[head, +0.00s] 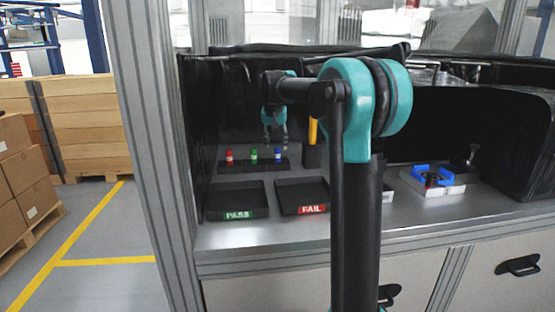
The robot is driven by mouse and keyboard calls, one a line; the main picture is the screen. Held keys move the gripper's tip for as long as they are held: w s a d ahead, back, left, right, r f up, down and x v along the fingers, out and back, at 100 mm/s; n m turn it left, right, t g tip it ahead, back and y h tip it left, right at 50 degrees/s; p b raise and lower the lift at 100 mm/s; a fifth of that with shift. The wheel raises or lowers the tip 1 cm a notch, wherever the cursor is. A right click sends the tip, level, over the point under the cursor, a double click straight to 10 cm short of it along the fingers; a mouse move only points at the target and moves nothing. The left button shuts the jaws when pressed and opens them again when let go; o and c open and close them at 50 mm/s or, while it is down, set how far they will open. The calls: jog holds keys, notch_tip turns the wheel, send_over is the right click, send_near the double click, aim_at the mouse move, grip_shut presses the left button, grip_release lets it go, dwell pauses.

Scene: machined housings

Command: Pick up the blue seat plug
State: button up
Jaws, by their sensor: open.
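The blue seat plug (278,154) stands upright at the right end of a dark rack (240,163) at the back of the bench, beside a green plug (253,155) and a red plug (229,157). My gripper (275,143) points down just above and about in line with the blue plug in the picture. It is open. Its distance in depth from the plug is hard to tell. No contact is visible.
Black trays marked PASS (237,215) and FAIL (302,209) lie in front of the rack. A yellow-handled tool (312,131) stands right of the gripper. A blue fixture (432,176) on a pale block sits further right. My arm hides the middle of the bench.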

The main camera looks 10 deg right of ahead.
aim_at(277, 148)
jog(key=shift+x, duration=2.85)
jog(key=shift+w+r, duration=0.1)
jog(key=shift+w, duration=0.05)
jog(key=shift+c, duration=0.5)
grip_shut()
